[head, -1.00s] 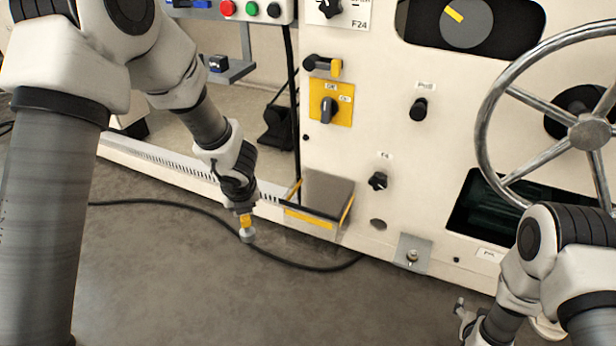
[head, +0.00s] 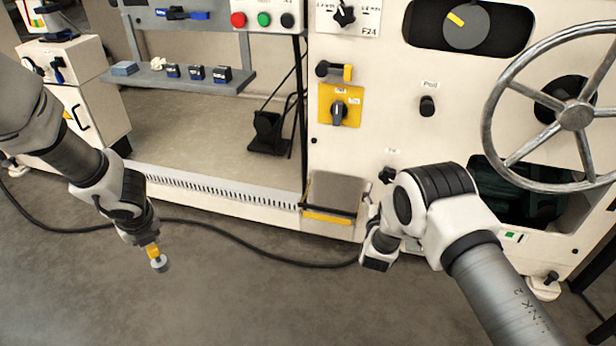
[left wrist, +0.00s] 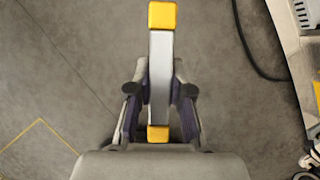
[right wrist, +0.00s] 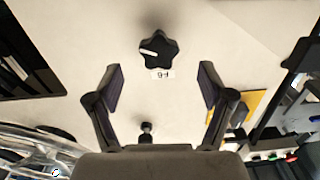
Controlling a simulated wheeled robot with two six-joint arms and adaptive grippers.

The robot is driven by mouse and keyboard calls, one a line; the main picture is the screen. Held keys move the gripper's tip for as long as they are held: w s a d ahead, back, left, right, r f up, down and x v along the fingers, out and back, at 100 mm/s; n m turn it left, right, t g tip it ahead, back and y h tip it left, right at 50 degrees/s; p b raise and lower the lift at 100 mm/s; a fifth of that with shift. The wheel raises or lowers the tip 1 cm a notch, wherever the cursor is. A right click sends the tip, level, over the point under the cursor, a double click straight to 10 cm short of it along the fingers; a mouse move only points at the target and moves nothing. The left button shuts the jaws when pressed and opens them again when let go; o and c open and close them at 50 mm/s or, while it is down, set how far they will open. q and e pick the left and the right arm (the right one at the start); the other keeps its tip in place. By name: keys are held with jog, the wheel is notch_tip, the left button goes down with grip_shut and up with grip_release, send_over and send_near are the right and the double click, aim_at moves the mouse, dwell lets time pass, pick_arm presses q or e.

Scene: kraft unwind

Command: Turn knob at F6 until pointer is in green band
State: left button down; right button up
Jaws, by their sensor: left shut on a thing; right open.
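The F6 knob is a black lobed knob with a white mark (right wrist: 159,49), in front of my open right gripper (right wrist: 160,83) in the right wrist view. Its F6 label (right wrist: 160,74) appears upside down. The fingers are apart from the knob, with nothing between them. In the head view the knob (head: 387,175) shows just left of my right arm, which hides part of the panel. My left gripper (left wrist: 160,92) is shut on a grey bar with yellow ends (left wrist: 161,65), held over the floor. A small plate with green (head: 512,237) shows right of my right arm; no pointer is readable there.
A large handwheel (head: 575,116) stands out at the right. A yellow switch plate (head: 341,105) and the Proll knob (head: 428,106) are above F6. A grey box (head: 334,194) juts out left of the knob. A black cable (head: 240,245) lies on the floor.

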aim_at(387, 180)
pick_arm(q)
notch_tip(387, 180, down, 4)
jog(key=shift+r+b, duration=0.25)
jog(key=shift+b, duration=1)
pick_arm(e)
jog(key=x, duration=0.6)
jog(key=shift+w+d+f, duration=0.1)
jog(key=shift+w+f, duration=0.1)
jog(key=shift+w, duration=0.2)
pick_arm(q)
jog(key=shift+r, duration=0.1)
pick_arm(e)
jog(key=shift+d+r, duration=0.1)
jog(key=shift+r, duration=0.05)
jog(key=c, duration=1.2)
jog(key=shift+o, duration=0.2)
